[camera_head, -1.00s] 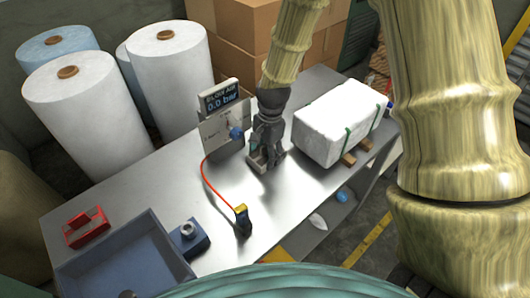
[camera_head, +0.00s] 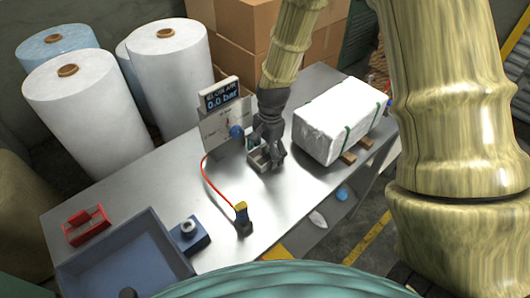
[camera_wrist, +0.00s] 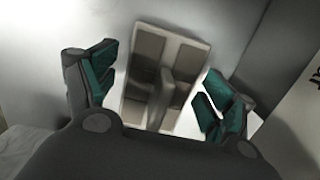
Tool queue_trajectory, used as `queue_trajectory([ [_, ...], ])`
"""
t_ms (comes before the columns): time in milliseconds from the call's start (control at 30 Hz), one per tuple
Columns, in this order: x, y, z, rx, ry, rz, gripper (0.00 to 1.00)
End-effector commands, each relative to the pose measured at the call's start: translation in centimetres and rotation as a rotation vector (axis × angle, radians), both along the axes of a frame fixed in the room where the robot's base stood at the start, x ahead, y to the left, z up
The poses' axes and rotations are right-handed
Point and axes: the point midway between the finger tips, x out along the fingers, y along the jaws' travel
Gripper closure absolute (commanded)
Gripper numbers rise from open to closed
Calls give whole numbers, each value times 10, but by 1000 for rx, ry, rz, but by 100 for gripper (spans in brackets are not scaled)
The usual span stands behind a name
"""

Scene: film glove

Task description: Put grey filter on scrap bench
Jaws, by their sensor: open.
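A grey-beige block with recesses on both sides of a raised middle rib (camera_wrist: 165,80) lies on the steel bench (camera_head: 150,195); it may be the grey filter. In the head view it is small and partly hidden (camera_head: 257,161), in front of the blow-air stand. My gripper (camera_head: 268,154) is right over it, pointing down. In the wrist view my gripper (camera_wrist: 160,92) is open, with one teal-padded finger on each side of the block's rib. I cannot tell whether the fingers touch it. Which surface is the scrap bench is not clear from the views.
The blow-air stand (camera_head: 222,115) is close left of my gripper, and a white wrapped bale (camera_head: 335,122) is close right. A red hose runs to a black-and-yellow nozzle (camera_head: 242,218). A blue-grey tray (camera_head: 120,255), blue block (camera_head: 189,236) and red holder (camera_head: 84,224) stand front left.

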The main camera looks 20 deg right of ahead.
Motion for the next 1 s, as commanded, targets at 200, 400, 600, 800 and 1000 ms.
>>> queue_trajectory([
  [200,1,-1,13,0,-2,0,16],
  [400,3,-4,36,-1,-3,0,16],
  [600,4,-7,61,-1,-4,0,16],
  [800,5,-10,86,-1,-4,0,16],
  [1000,5,-12,107,-1,-1,1,16],
])
